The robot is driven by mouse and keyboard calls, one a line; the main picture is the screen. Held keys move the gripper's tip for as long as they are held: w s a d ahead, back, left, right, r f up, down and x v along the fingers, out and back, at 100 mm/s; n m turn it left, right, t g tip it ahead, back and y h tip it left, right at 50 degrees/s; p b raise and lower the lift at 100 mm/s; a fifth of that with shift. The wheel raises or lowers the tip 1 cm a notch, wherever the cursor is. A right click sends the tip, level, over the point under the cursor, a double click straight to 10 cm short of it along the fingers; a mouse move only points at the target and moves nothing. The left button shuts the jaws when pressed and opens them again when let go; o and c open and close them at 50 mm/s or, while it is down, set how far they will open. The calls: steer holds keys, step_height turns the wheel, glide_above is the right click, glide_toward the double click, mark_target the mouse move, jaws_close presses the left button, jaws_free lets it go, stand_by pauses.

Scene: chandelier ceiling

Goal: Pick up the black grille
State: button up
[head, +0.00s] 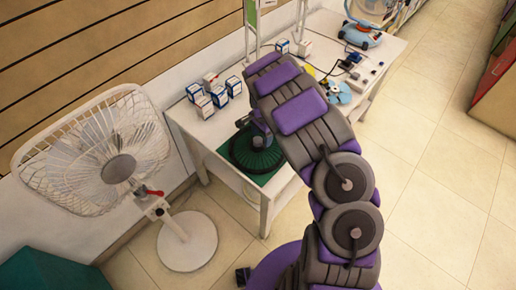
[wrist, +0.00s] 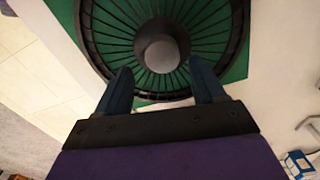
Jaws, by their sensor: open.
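The black grille (head: 254,152) is a round, spoked fan guard with a grey hub in its centre. It lies on a green mat (head: 236,179) at the near left end of the white table. In the wrist view the grille (wrist: 110,62) fills the upper middle, over the green mat (wrist: 236,68). My gripper (wrist: 164,82) is open, its two dark fingers apart and reaching over the near rim of the grille. I cannot tell whether the fingers touch it.
Several small blue-and-white boxes (head: 219,97) stand on the white table (head: 181,116) behind the grille. A white standing fan (head: 95,155) is on the floor at left.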

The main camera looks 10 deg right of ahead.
mark_target(254, 140)
steer(key=shift+d+f, duration=0.25)
steer(key=shift+f, duration=0.25)
steer(key=shift+d+f, duration=0.25)
steer(key=shift+f, duration=0.2)
steer(key=a, duration=0.3)
steer(key=shift+a, duration=0.4)
steer(key=shift+c, duration=0.4)
steer(key=shift+a, duration=0.25)
steer(key=shift+c, duration=1.6)
steer(key=d, duration=0.3)
steer(key=c, duration=0.4)
steer(key=shift+d, duration=0.2)
steer(key=shift+c, duration=0.9)
steer(key=shift+a, duration=0.4)
jaws_close()
steer(key=shift+a, duration=0.65)
